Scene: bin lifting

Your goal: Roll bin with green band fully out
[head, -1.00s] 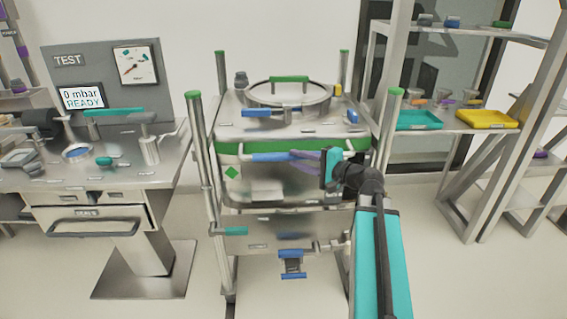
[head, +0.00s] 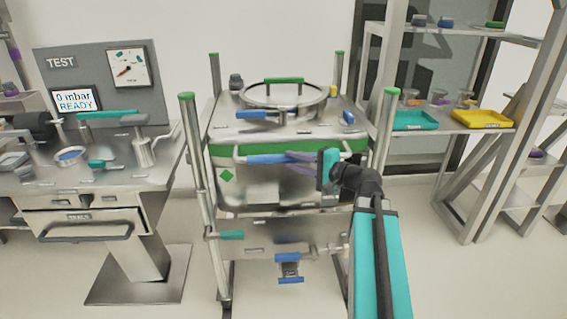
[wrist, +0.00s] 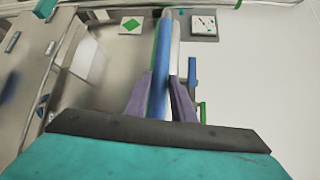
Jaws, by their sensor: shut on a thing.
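The bin with the green band (head: 225,152) is a steel vessel in a wheeled frame with green-capped posts, upright in the middle of the head view. A green diamond (head: 227,176) marks its front, and it also shows in the wrist view (wrist: 132,25). A blue-sleeved handle bar (head: 262,159) runs across the front. My gripper (head: 300,156) is shut on this bar, right of its middle. In the wrist view the blue handle bar (wrist: 161,65) passes between the purple fingers (wrist: 160,100). The bin's wheels are not clear.
A test bench (head: 110,180) with a drawer stands close on the left. A shelf rack (head: 437,148) with a teal tray (head: 414,120) and a yellow tray (head: 482,119) stands on the right. Open pale floor (head: 455,285) shows at the front right.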

